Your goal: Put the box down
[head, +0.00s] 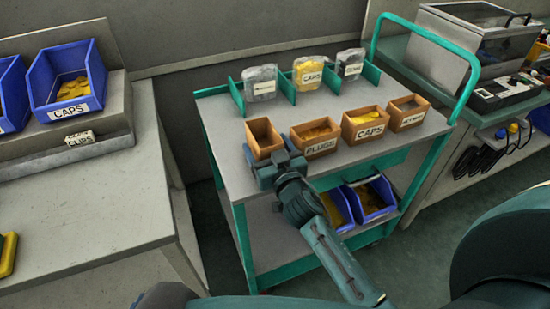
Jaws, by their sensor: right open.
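A small open brown box (264,136) stands on the grey top of the green-framed cart (228,131), at the left end of a row of similar boxes. It looks empty inside, and its front is partly hidden by my right gripper. My right gripper (278,162) is open at the near side of this box, close to the cart's front edge. I cannot tell whether its fingers touch the box. My left gripper is not in view.
The row continues with a PLUGS box (320,147), a CAPS box (369,130) and another box (408,120). Bagged parts (308,73) stand behind between green dividers. Blue bins (371,197) sit on the lower shelf. A grey bench (90,215) is at left.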

